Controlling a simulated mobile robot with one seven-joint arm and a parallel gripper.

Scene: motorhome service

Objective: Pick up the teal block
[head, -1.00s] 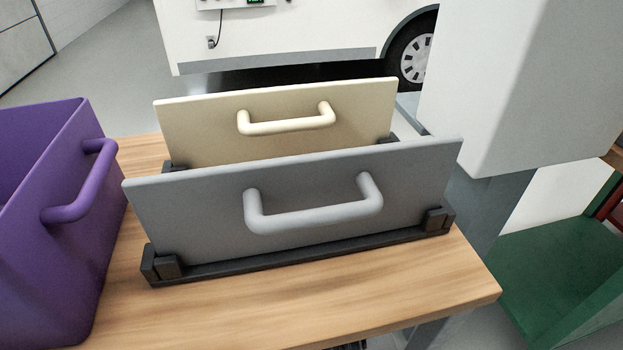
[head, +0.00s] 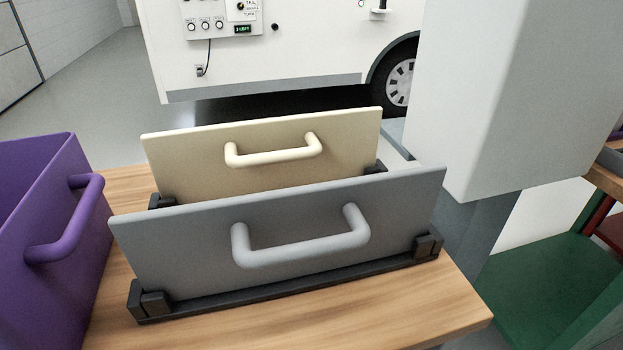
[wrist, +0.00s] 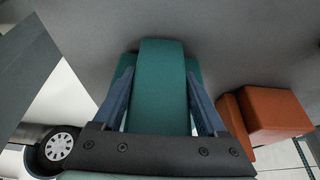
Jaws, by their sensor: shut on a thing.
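In the wrist view, the teal block (wrist: 160,80) stands between the two blue fingers of my gripper (wrist: 162,100). The fingers lie along its left and right sides and are shut on it. A wider, darker teal area shows behind its near face; I cannot tell whether it is the same block. A plain grey surface fills the picture beyond the block; whether they touch is unclear. Neither my gripper nor the teal block shows in the head view.
Orange blocks (wrist: 278,115) are right of my gripper. A wooden table (head: 400,310) bears a grey panel (head: 290,225) and a cream panel (head: 190,160), both upright with handles. A purple bin (head: 40,220) is left. A white box-shaped body (head: 510,90) stands right. Bare wood lies in front.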

